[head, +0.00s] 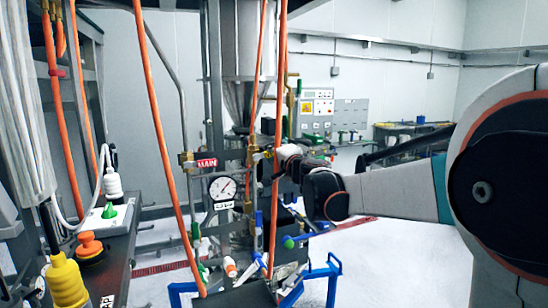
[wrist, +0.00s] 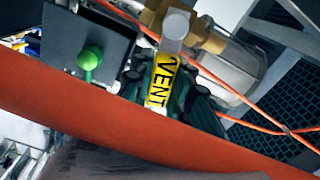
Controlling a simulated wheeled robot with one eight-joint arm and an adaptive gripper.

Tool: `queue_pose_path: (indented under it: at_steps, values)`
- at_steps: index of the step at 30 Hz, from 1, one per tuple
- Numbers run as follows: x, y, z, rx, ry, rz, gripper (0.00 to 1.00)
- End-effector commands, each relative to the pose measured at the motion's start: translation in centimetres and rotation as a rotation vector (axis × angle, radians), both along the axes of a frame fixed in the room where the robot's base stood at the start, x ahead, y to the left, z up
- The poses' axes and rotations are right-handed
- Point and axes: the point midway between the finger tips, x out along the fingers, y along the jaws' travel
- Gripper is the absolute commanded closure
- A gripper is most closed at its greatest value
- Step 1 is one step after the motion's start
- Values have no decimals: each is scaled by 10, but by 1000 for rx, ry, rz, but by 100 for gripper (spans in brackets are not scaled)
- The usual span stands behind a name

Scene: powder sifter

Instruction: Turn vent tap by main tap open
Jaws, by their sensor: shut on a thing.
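The vent tap has a yellow handle plate marked VENT (wrist: 165,80) below a brass body (wrist: 208,38) in the wrist view. My gripper (wrist: 163,97) is shut on this handle, with dark fingers on both sides of it. In the head view my gripper (head: 268,156) reaches in from the right to the vent tap's brass body (head: 253,149), and the fingers are partly hidden behind an orange hose. The main tap (head: 187,160) is on the left pipe, with its red MAIN plate (head: 206,163) lying level, pointing right.
An orange hose (head: 279,90) hangs close to my gripper and crosses the wrist view's foreground (wrist: 100,115). A pressure gauge (head: 222,188) sits below the taps. A steel hopper (head: 238,60) stands behind. A blue frame (head: 325,272) is below; the floor at right is clear.

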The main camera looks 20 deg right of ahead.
Motion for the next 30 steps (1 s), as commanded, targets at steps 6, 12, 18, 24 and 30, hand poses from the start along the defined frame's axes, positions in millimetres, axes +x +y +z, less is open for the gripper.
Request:
queue_pose_path:
  at_steps: [6,12,18,24,30]
  values:
    - [-1,0,1,-32,0,0,100]
    - [-1,0,0,-31,0,0,72]
    - [-1,0,1,-30,0,0,62]
    - [-2,0,1,-29,0,0,62]
    - [-22,0,1,-29,0,-1,62]
